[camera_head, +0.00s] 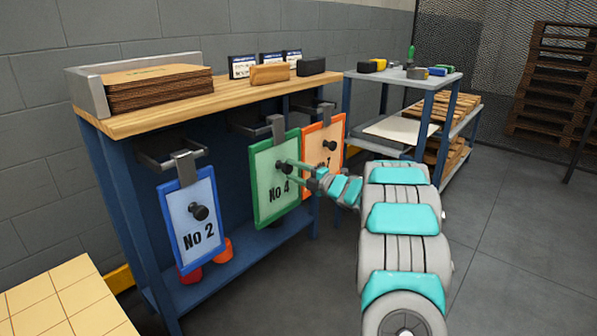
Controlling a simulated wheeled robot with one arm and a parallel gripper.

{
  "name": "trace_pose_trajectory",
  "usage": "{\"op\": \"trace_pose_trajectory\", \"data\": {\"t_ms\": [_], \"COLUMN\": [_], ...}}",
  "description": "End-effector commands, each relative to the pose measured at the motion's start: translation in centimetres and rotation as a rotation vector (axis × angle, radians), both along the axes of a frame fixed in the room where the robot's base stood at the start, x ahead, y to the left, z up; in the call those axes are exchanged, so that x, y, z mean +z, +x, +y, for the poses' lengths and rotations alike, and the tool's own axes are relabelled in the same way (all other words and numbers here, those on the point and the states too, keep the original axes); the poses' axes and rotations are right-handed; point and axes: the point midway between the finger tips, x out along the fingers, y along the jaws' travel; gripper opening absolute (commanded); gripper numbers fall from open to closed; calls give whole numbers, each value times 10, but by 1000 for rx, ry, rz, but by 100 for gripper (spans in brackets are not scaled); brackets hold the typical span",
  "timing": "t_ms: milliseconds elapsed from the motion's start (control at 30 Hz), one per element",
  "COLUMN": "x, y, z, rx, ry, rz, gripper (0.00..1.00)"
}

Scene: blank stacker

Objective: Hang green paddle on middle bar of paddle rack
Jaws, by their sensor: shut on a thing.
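The green paddle (268,205), marked No 4, is upright with a grey hook (277,128) at its top. My gripper (289,168) is shut on the black knob at its front. The paddle rack has several dark bars along the bench front. The hook is at the front right of the middle bar (245,128); I cannot tell whether it rests on the bar or is just clear of it. A blue paddle (190,232), marked No 2, hangs at the left bar (155,158). An orange paddle (318,172) is at the right bar, partly hidden by the green one.
The wooden bench top (190,103) carries a metal tray of brown sheets (155,88), blocks and small cards. Red round items (190,275) stand on the lower shelf. A trolley (440,80) with tools stands at right. The floor at right is clear.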

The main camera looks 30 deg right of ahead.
Motion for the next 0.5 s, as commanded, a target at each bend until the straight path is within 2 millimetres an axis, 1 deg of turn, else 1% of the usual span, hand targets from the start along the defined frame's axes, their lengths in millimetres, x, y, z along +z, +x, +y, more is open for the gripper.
{"op": "trace_pose_trajectory", "data": {"t_ms": [33, 500], "x": [4, 6], "y": [3, 31], "z": [1, 11], "rx": [1, 2], "ry": [1, -1], "rz": [-5, -9], "gripper": [0, 0]}}
